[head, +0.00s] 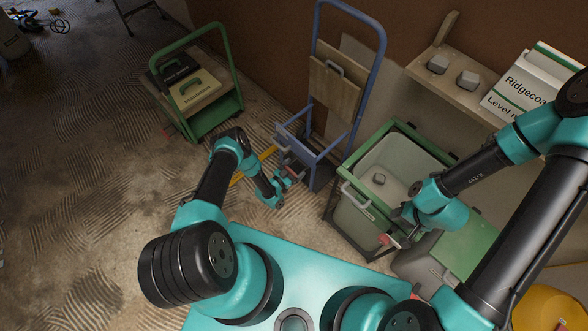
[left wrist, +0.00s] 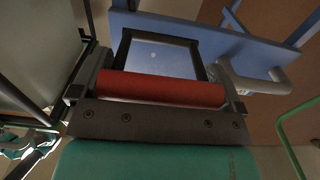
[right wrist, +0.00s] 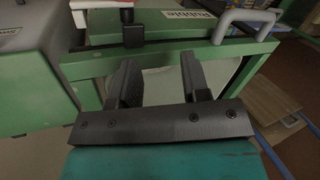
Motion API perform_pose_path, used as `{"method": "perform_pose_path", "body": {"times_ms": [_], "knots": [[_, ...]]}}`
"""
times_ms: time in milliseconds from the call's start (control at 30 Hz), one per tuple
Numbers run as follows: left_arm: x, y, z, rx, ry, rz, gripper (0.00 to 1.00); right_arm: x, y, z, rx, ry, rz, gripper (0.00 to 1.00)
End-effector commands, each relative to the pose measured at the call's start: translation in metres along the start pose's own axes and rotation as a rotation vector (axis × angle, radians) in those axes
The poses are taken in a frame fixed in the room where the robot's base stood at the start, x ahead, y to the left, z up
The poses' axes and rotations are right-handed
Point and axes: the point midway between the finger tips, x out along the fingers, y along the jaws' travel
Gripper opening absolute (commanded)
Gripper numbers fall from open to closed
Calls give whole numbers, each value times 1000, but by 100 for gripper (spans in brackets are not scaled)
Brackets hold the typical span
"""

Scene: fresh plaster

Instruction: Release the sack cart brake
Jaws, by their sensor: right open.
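The blue sack cart (head: 352,90) stands upright by the wall with a board strapped to it. My left gripper (head: 287,183) is low at its front. In the left wrist view a red bar (left wrist: 160,89) on a dark frame spans between the fingers of this gripper (left wrist: 160,92), its ends against both; it looks shut on the bar. The cart's blue beam (left wrist: 200,32) is just beyond. My right gripper (head: 397,222) is at the front of the green-framed bin (head: 350,222). The right wrist view shows this gripper (right wrist: 160,85) open and empty, facing the bin's rim.
A green trolley with cases (head: 215,120) stands at the back left. A shelf (head: 450,75) with grey blocks and a white box is on the wall. Open floor (head: 80,150) lies at the left.

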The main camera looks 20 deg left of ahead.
Motion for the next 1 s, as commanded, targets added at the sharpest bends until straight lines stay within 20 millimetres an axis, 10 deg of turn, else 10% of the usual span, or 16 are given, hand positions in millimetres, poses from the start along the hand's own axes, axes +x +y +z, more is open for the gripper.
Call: {"method": "perform_pose_path", "body": {"times_ms": [333, 1000], "knots": [[0, 0, 0, 0, 0, 0, 51, 0, 0, 0, 0, 0, 0, 43], [4, 0, -14, 0, -216, 2, 51, 0, 0, 0, 0, 0, 0, 43]]}}
